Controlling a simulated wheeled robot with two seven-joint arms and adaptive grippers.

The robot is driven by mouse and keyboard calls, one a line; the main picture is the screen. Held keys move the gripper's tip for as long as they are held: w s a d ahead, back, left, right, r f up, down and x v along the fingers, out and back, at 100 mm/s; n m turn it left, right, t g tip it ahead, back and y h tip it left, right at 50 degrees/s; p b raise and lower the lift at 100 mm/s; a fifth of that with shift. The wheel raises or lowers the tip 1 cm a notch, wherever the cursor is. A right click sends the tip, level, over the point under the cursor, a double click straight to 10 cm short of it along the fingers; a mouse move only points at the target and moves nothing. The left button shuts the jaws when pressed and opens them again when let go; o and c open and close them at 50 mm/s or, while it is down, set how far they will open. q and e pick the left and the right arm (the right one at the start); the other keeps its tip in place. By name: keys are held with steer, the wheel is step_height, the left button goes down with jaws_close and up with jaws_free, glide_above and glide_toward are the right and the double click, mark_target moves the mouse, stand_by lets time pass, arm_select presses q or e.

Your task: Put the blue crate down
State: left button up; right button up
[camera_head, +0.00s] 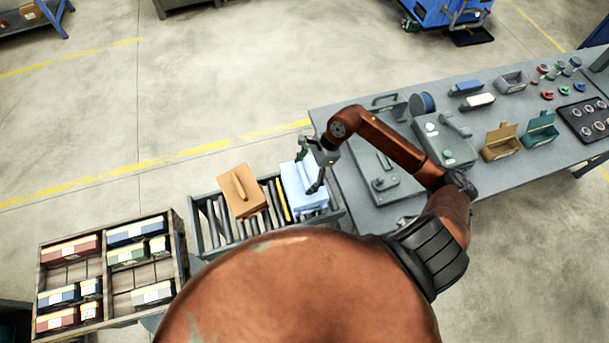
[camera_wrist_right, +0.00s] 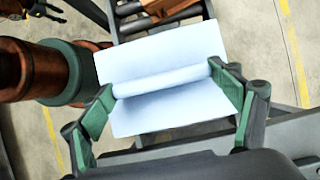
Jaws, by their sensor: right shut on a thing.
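The blue crate (camera_head: 305,190) is a pale blue box over the right end of the roller conveyor (camera_head: 232,230). I cannot tell whether its underside touches the rollers. My right gripper (camera_head: 317,167) is at its upper right side. In the right wrist view its pale blue top (camera_wrist_right: 160,65) fills the middle, with a round bar handle across it. My right gripper (camera_wrist_right: 165,82) is shut on this handle, one green-padded finger at each end. A dark claw-like part at the top left of the wrist view may be my left gripper (camera_wrist_right: 35,8); its opening is unclear.
An orange-brown crate (camera_head: 240,190) sits left on the conveyor, with a gap between it and the blue one. A wooden rack (camera_head: 181,250) of small boxes stands further left. The grey workbench (camera_head: 400,208) with a plate, bins and tools borders the conveyor's right end.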

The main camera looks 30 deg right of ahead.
steer(key=shift+w+d+f+p, duration=0.15)
steer(key=shift+w+f, duration=0.25)
steer(key=shift+f, duration=0.1)
steer(key=shift+w+d+f+p, duration=0.15)
steer(key=shift+w+f, duration=0.25)
steer(key=shift+f, duration=0.1)
step_height(320, 180, down, 2)
steer(key=shift+p, duration=0.6)
steer(key=shift+f, duration=0.45)
